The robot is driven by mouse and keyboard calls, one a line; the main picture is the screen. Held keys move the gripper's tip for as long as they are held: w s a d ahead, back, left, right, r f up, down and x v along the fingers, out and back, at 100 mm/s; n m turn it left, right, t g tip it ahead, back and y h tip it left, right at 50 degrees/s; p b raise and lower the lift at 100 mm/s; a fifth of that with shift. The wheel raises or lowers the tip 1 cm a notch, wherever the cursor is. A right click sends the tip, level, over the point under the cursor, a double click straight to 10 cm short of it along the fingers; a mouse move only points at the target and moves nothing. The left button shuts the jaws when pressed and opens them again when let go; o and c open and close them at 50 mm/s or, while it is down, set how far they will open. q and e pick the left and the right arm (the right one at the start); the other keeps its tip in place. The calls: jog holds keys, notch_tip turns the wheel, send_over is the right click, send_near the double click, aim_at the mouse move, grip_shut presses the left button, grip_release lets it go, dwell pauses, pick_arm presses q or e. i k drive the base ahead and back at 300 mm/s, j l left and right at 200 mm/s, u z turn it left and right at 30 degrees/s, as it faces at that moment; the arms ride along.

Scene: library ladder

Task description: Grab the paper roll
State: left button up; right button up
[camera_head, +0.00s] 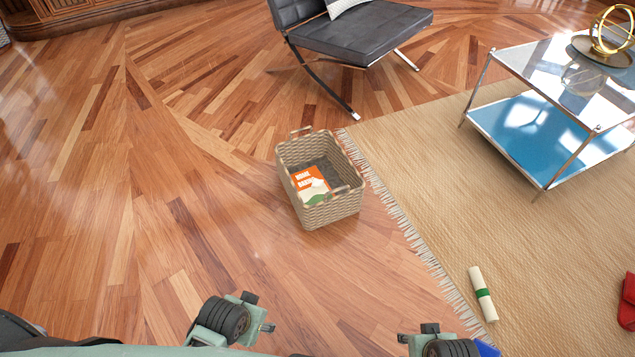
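The paper roll (482,293) is a cream cylinder with a green band around its middle. It lies on the beige rug, near the fringed edge at the lower right. My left gripper (256,313) is at the bottom centre-left, over the wood floor and well left of the roll. My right gripper (420,334) is at the bottom edge, left of and nearer than the roll, and apart from it. Both grippers are seen from above and partly hidden by my wrists, so their finger openings do not show clearly.
A wicker basket (333,213) holding an orange book (311,183) stands at the rug's edge. A glass-topped table (535,65) stands on the rug (440,170) at right. A black chair (365,32) is behind. A red object (628,300) lies at the right edge. Open floor is left.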

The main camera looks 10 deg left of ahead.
aim_at(482, 292)
jog(key=l+z, duration=0.15)
jog(key=z, duration=1.2)
jog(key=k+l, duration=0.05)
